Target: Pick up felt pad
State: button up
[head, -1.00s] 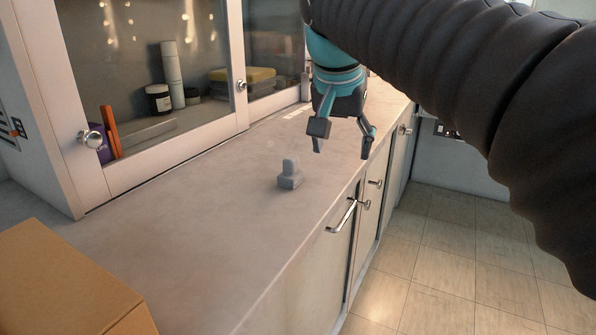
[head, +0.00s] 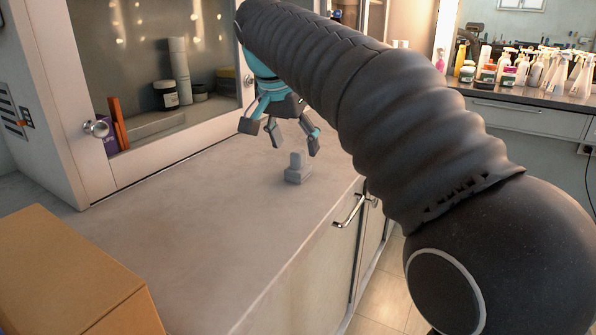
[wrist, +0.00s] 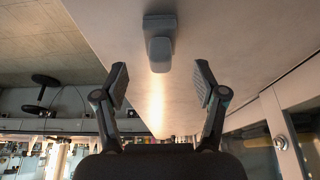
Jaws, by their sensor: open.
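The felt pad (head: 298,170) is a small grey block with an upright grip on a wider base. It stands alone on the pale countertop (head: 225,225). In the wrist view the felt pad (wrist: 159,42) shows at the top centre, ahead of and between the fingers. My gripper (head: 279,142) is teal and dark grey, with its fingers spread, above the counter and just behind the pad. In the wrist view my gripper (wrist: 161,84) has its two fingers wide apart with nothing between them. It does not touch the pad.
A cardboard box (head: 75,270) stands at the near left. A glass-fronted cabinet (head: 160,145) with a round knob (head: 97,128) runs along the counter's back. A drawer handle (head: 349,210) juts from the front. Bottles (head: 540,70) crowd a far counter. The counter around the pad is clear.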

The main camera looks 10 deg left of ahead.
aim_at(298, 151)
jog(key=shift+b+x, duration=0.45)
jog(key=shift+x, duration=2.55)
jog(key=shift+w+r, duration=0.1)
jog(key=shift+w, duration=0.05)
grip_shut()
